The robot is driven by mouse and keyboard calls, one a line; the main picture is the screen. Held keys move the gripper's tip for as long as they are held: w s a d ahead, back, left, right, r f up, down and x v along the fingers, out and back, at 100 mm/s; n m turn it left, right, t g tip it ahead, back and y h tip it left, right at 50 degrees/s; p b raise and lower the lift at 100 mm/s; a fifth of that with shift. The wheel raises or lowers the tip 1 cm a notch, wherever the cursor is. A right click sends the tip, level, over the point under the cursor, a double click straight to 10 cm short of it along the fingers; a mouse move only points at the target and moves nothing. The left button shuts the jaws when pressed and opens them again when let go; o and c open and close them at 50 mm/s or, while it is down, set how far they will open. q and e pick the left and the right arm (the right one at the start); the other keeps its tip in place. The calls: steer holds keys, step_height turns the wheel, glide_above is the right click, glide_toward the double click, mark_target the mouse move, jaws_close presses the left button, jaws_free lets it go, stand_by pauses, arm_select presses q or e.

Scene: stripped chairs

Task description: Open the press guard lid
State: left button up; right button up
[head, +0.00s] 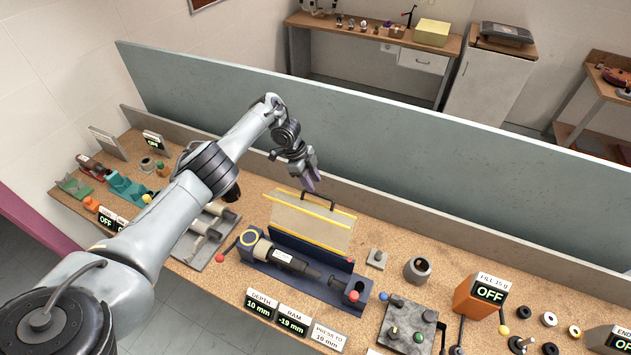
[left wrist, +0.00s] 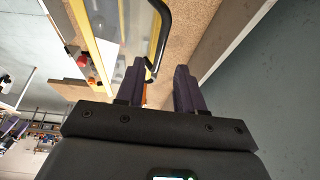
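The press guard lid (head: 312,222) is a clear panel with yellow edges. It stands raised along the back of the dark blue press (head: 322,289), leaving the press body and ram uncovered from the front. A black handle (head: 318,198) sits on its upper edge. My left gripper (head: 312,184) is just above and beside this handle, fingers pointing down. In the left wrist view the purple fingers (left wrist: 160,85) are apart with nothing clearly between them. The handle (left wrist: 165,30) and the lid's yellow edge (left wrist: 122,25) show close by the left finger; contact cannot be told. My right gripper is out of view.
A low back panel (head: 440,224) and a tall grey-green screen (head: 420,140) run behind the bench. Displays for depth (head: 260,304) and ram (head: 292,320) stand in front of the press. A grey cylinder (head: 417,270) and an orange fill box (head: 478,298) stand to the right.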

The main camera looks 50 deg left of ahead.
arm_select(q)
steer(key=shift+p+v, duration=1.75)
steer(key=shift+v, duration=0.85)
steer(key=shift+d, duration=0.1)
